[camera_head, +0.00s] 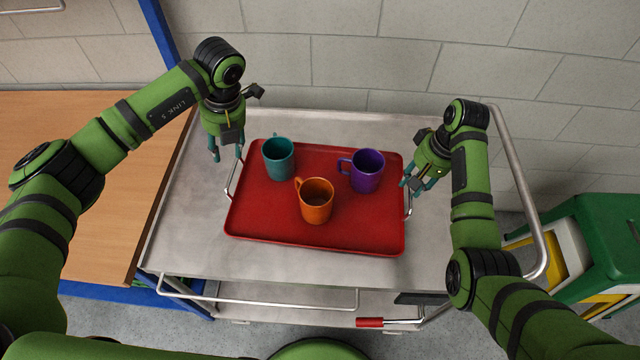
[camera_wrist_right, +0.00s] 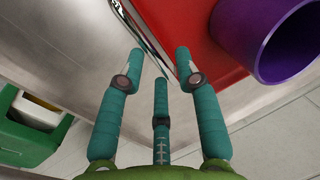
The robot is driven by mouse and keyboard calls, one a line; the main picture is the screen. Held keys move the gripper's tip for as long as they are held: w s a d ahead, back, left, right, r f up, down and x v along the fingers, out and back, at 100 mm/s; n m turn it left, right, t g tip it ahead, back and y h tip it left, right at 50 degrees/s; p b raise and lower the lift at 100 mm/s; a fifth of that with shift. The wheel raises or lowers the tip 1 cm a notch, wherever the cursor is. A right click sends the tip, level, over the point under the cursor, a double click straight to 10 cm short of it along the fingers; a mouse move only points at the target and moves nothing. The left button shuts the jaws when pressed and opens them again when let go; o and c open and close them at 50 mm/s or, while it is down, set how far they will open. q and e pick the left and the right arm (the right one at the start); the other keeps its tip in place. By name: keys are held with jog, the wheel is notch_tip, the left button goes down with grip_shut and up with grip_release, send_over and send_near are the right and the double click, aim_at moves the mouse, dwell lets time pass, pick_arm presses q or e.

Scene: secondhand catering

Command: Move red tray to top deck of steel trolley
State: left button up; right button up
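The red tray (camera_head: 300,236) rests flat on the top deck (camera_head: 185,250) of the steel trolley. On it stand a teal mug (camera_head: 278,160), an orange mug (camera_head: 316,202) and a purple mug (camera_head: 367,172), all upright. The tray has a wire handle at each short end. My left gripper (camera_head: 226,156) is open and empty, just above and beside the left handle (camera_head: 231,180). My right gripper (camera_head: 416,186) is open beside the right handle (camera_head: 409,203). In the right wrist view its fingers (camera_wrist_right: 160,66) are spread near the handle wire; contact is unclear.
A wooden table (camera_head: 110,220) with a blue frame adjoins the trolley on the left. A tiled wall (camera_head: 400,45) stands behind. The trolley's tubular push handle (camera_head: 520,190) is at the right, near a green and yellow object (camera_head: 605,245). Bare deck surrounds the tray.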

notch_tip(320, 180, up, 7)
jog(key=d, duration=0.1)
jog(key=shift+d, duration=0.2)
jog(key=shift+f, duration=0.1)
dwell(0.4)
